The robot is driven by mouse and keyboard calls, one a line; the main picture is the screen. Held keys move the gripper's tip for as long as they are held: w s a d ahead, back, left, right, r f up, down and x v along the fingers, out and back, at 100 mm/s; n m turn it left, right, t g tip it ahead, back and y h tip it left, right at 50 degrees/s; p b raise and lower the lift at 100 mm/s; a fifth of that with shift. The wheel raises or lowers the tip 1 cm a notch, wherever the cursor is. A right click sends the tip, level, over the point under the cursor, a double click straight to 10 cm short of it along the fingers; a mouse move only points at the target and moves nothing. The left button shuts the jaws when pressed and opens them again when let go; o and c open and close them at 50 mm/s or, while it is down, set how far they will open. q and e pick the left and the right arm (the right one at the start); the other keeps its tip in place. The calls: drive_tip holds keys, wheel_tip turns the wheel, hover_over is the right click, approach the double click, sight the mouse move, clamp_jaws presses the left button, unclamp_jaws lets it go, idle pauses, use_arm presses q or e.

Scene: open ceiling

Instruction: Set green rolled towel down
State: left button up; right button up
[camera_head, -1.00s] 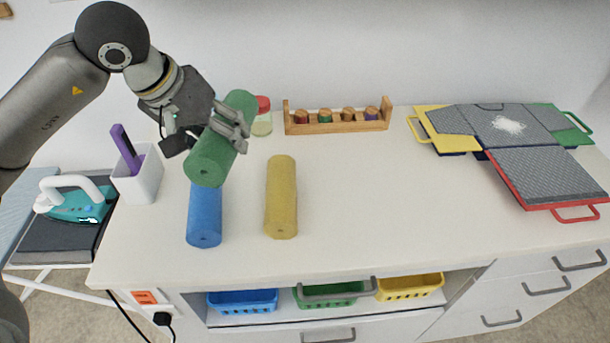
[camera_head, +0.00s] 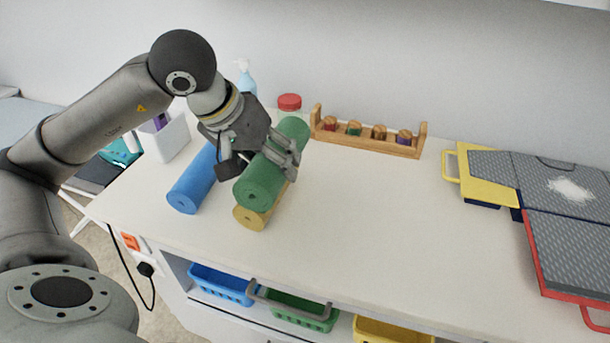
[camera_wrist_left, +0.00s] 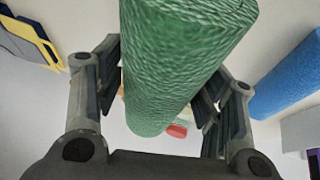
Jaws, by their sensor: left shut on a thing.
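The green rolled towel (camera_head: 262,178) is held in my left gripper (camera_head: 277,153), whose fingers close on its two sides. In the head view it covers most of the yellow roll (camera_head: 250,218); I cannot tell whether the two touch. The blue roll (camera_head: 192,186) lies on the white counter to the left. In the left wrist view the green roll (camera_wrist_left: 180,60) fills the middle between the fingers, and the blue roll (camera_wrist_left: 292,76) shows at the right. My right gripper is in neither view.
A wooden rack (camera_head: 368,138) with several coloured pegs and a red-capped jar (camera_head: 290,104) stand along the back. A white cup (camera_head: 166,138) is at the left. Grey boards with coloured frames (camera_head: 570,200) lie at the right. The middle counter (camera_head: 400,220) is bare.

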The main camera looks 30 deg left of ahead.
use_arm(q)
drive_tip(key=w+f, duration=0.1)
drive_tip(key=w, duration=0.1)
drive_tip(key=w+d+f+p, duration=0.1)
drive_tip(key=w, duration=0.2)
drive_tip(key=w+f+p, duration=0.1)
drive_tip(key=w, duration=0.2)
drive_tip(key=shift+d+f, duration=0.15)
drive_tip(key=shift+d, duration=0.1)
drive_tip(key=x, duration=0.2)
drive_tip(key=p+x, duration=0.1)
drive_tip(key=x, duration=0.2)
drive_tip(key=shift+w+a, duration=0.1)
drive_tip(key=shift+w, duration=0.25)
drive_tip(key=shift+w+f, duration=0.45)
drive_tip(key=f, duration=0.1)
drive_tip(key=f+p, duration=0.1)
drive_tip(key=shift+w+f, duration=0.25)
drive_tip(key=shift+f, duration=0.15)
drive_tip(key=shift+f+p, duration=0.3)
drive_tip(key=shift+f, duration=0.15)
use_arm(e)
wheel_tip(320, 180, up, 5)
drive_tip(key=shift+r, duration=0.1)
